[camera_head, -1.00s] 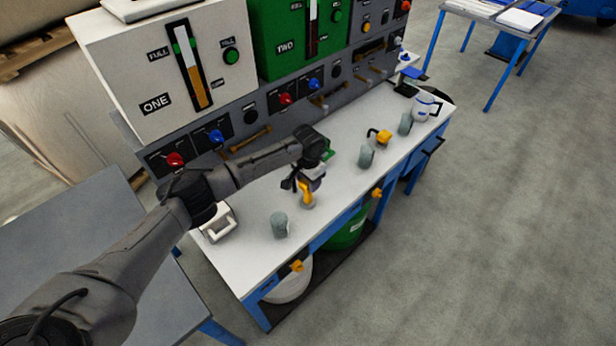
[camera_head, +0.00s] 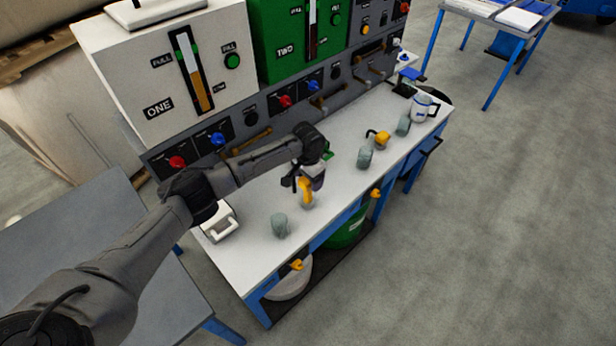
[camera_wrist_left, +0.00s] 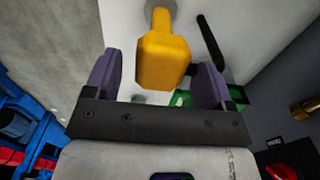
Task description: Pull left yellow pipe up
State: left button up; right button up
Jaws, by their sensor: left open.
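The left yellow pipe (camera_head: 306,191) is a short bent spout standing on the white bench top, near the front edge. My left gripper (camera_head: 302,180) is at the pipe's upper part in the head view and hides some of it. In the left wrist view, the yellow pipe (camera_wrist_left: 163,60) sits between the two purple-padded fingers of the open gripper (camera_wrist_left: 158,75). Visible gaps remain on both sides of the pipe. My right gripper is not in view. A second yellow pipe (camera_head: 380,139) stands farther right on the bench.
Grey-green cups (camera_head: 280,225) stand along the bench top (camera_head: 250,252), one near the gripper. A white handled object (camera_head: 222,224) lies at its left end. The control panel with tank ONE (camera_head: 165,70) rises behind. A white mug (camera_head: 424,107) stands at the far right.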

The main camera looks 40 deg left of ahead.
pick_arm(q)
jog(key=shift+r, duration=0.1)
notch_tip(320, 180, up, 14)
jog(key=p, duration=0.2)
jog(key=shift+f, duration=0.2)
dwell(0.7)
